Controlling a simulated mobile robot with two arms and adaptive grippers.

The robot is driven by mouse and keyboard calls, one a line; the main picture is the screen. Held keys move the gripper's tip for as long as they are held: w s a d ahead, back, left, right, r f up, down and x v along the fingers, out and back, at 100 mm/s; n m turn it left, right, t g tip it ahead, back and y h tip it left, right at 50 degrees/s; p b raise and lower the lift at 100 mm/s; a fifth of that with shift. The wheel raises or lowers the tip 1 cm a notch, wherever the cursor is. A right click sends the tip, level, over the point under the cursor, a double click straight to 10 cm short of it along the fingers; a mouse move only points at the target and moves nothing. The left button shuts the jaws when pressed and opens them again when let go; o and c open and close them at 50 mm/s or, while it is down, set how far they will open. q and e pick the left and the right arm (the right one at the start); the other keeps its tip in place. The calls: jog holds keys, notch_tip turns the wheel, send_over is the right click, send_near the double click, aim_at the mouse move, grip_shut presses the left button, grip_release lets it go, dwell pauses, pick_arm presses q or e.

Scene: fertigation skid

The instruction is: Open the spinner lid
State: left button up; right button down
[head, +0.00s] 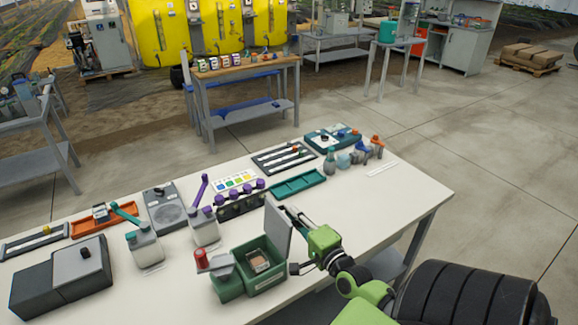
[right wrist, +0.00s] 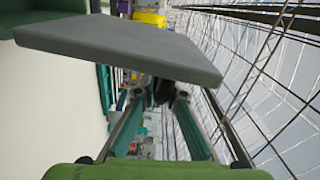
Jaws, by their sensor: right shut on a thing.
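The green box (head: 247,268) stands near the front edge of the white table. Its grey lid (head: 278,229) is hinged up and stands nearly upright at the right side, so the inside shows. A brown item (head: 258,261) lies inside. My right gripper (head: 294,217) is on the outer, right side of the lid. In the right wrist view the lid (right wrist: 120,48) crosses the top as a grey slab. The fingertips (right wrist: 162,93) are closed on a dark knob (right wrist: 163,88) under it. The knob is mostly hidden. My left gripper is in neither view.
A red-topped part (head: 201,259) sits at the left of the green box. A dark grey box (head: 80,266) with a black knob is at the table's left. The table's right end is mostly clear.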

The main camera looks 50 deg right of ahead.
jog(key=shift+d, duration=0.2)
dwell(0.4)
jog(key=c, duration=2.4)
grip_release()
jog(key=shift+o, duration=0.2)
jog(key=shift+f, duration=0.15)
jog(key=v, duration=1.2)
jog(key=shift+w+f, duration=0.1)
jog(key=shift+f, duration=0.05)
